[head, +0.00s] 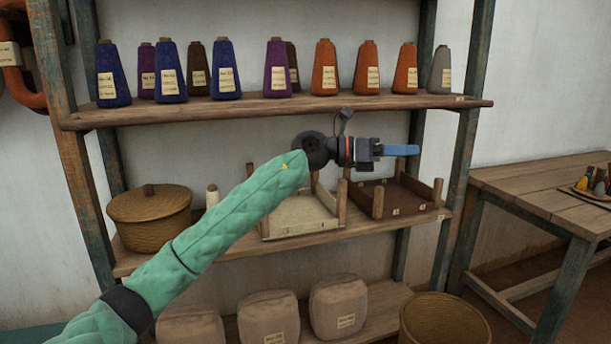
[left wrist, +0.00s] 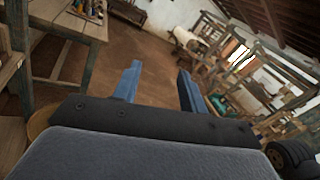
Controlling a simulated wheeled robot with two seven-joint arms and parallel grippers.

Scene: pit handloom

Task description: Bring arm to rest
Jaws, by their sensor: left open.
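My left arm, in a green quilted sleeve, reaches in from the lower left of the head view. My left gripper (head: 402,150) is in front of the shelf rack, between the upper board and the middle board, with its blue fingers pointing right. In the left wrist view, the two blue fingers of my left gripper (left wrist: 158,88) stand apart with nothing between them. Beyond them are the brown floor and the room. My right gripper shows in neither view.
Several yarn cones (head: 324,68) stand on the upper shelf board (head: 280,112). A lidded basket (head: 150,218) and two wooden trays, one pale (head: 300,217) and one dark (head: 398,199), are on the middle board. A table (head: 540,190) stands right. The wrist view shows loom timbers (left wrist: 245,70).

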